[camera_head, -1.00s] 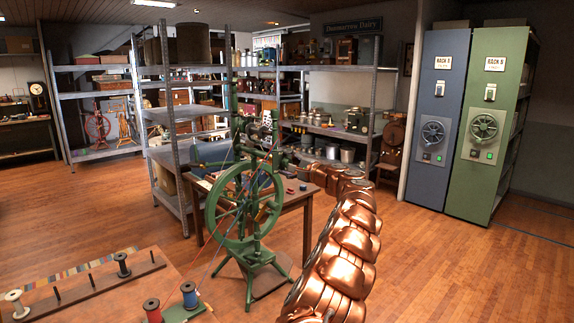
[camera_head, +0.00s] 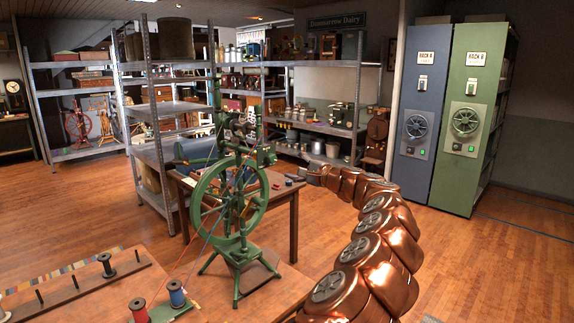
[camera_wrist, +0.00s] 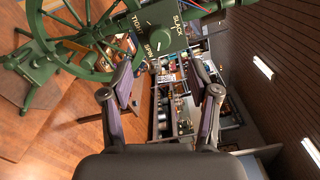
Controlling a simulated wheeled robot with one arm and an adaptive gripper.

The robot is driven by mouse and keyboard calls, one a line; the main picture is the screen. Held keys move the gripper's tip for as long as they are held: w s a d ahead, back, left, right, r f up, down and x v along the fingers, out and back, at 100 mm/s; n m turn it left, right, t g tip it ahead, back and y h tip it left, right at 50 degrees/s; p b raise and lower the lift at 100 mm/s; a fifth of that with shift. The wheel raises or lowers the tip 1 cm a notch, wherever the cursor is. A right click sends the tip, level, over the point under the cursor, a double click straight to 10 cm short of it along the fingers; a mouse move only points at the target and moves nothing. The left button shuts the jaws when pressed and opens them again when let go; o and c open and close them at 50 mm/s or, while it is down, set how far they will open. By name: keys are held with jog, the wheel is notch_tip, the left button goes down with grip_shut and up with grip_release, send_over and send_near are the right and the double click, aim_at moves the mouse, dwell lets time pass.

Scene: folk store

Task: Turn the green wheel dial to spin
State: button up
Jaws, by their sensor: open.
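A green spinning wheel (camera_head: 228,203) stands on the wooden floor in the head view. In the wrist view its green head block (camera_wrist: 152,17) fills the top, lettered TIGHT, SLACK and SPIN. A round green dial (camera_wrist: 160,39) sits on this face, near the SPIN lettering; its exact pointer setting is hard to read. My gripper (camera_wrist: 161,78) is open and empty, its two fingers apart below the block in the wrist view and not touching the dial. In the head view my gripper (camera_head: 305,172) is small, at the end of my copper arm, to the right of the wheel.
A wooden table (camera_head: 292,215) with small items stands behind the wheel. A bench with a red spool (camera_head: 139,311) and a blue spool (camera_head: 177,293) is at the front left. Metal shelves (camera_head: 170,108) stand behind. Floor is open on the right, before the green rack (camera_head: 465,165).

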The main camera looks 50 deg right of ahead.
jog(key=shift+s, duration=0.85)
jog(key=shift+w+a, duration=0.1)
